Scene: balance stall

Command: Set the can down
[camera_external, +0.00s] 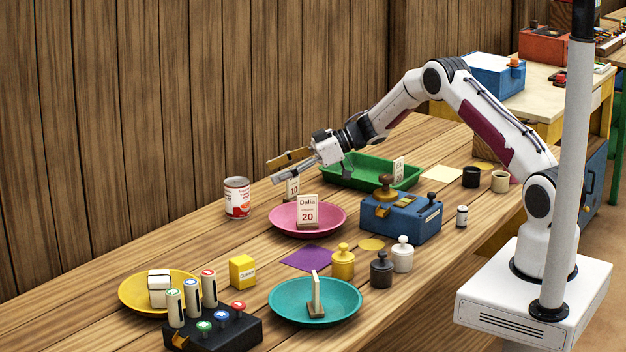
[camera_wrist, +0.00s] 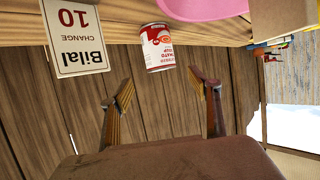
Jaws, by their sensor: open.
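The can (camera_external: 237,198), with a red and white label, stands upright on the wooden table (camera_external: 200,235) near the back wall. My gripper (camera_external: 280,168) is above the table, to the right of the can and higher than it, apart from it. In the wrist view the can (camera_wrist: 158,47) appears beyond the open fingers of my gripper (camera_wrist: 165,95), with nothing between them.
A pink plate (camera_external: 285,221) with a "Dalia 20" card is right of the can. A "Bilal 10" card (camera_wrist: 75,38) stands close by. A green tray (camera_external: 345,178) lies behind a blue box (camera_external: 410,225). Bare table lies left of the can.

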